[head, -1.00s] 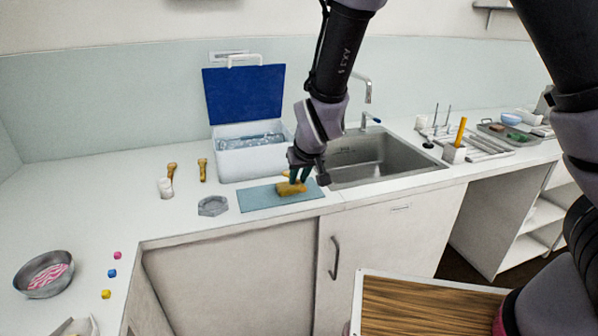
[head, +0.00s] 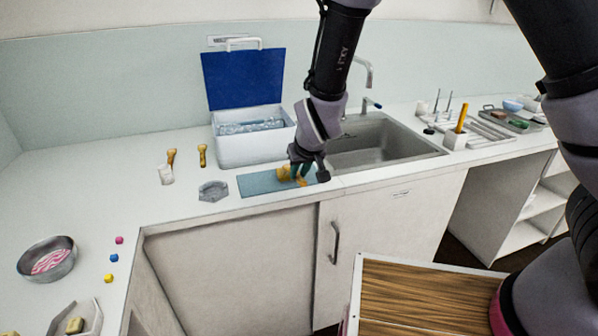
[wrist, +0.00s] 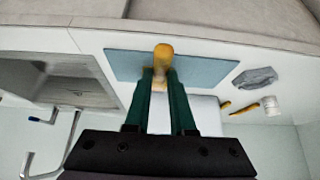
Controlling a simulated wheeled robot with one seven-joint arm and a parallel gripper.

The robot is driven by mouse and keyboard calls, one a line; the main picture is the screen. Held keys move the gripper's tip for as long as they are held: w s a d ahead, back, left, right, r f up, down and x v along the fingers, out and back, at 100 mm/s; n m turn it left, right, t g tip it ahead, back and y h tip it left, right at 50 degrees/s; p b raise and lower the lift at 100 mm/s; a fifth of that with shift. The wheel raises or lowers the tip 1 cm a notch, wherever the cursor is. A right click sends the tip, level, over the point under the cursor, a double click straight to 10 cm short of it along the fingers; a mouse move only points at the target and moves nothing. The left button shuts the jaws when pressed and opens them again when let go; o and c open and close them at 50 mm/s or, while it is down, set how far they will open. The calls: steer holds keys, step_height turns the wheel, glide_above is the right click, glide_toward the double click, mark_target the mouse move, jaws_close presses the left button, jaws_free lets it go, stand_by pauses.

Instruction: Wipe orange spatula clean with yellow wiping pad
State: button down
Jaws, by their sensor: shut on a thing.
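In the wrist view a rounded yellow end (wrist: 163,51) sticks out beyond the dark green fingers (wrist: 160,92), over the mat (wrist: 205,70). I cannot tell whether it touches the mat. An upright orange handle (head: 461,120), perhaps the orange spatula, stands in a white holder (head: 454,140) right of the sink.
An open white cooler (head: 250,151) with a blue lid stands behind the mat. The sink (head: 385,148) is to the right. The left counter has free room.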

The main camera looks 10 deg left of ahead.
steer(key=shift+f, duration=0.5)
stand_by(0.9)
steer(key=shift+s+d, duration=0.1)
steer(key=shift+s, duration=0.05)
steer(key=shift+s+d, duration=0.35)
steer(key=shift+s, duration=0.2)
steer(key=shift+w+a, duration=0.1)
steer(key=shift+w+a+r, duration=0.1)
steer(key=shift+w+a, duration=0.25)
steer(key=shift+w, duration=0.2)
steer(key=shift+s+d, duration=0.1)
steer(key=shift+s+d, duration=0.3)
steer(key=shift+s, duration=0.2)
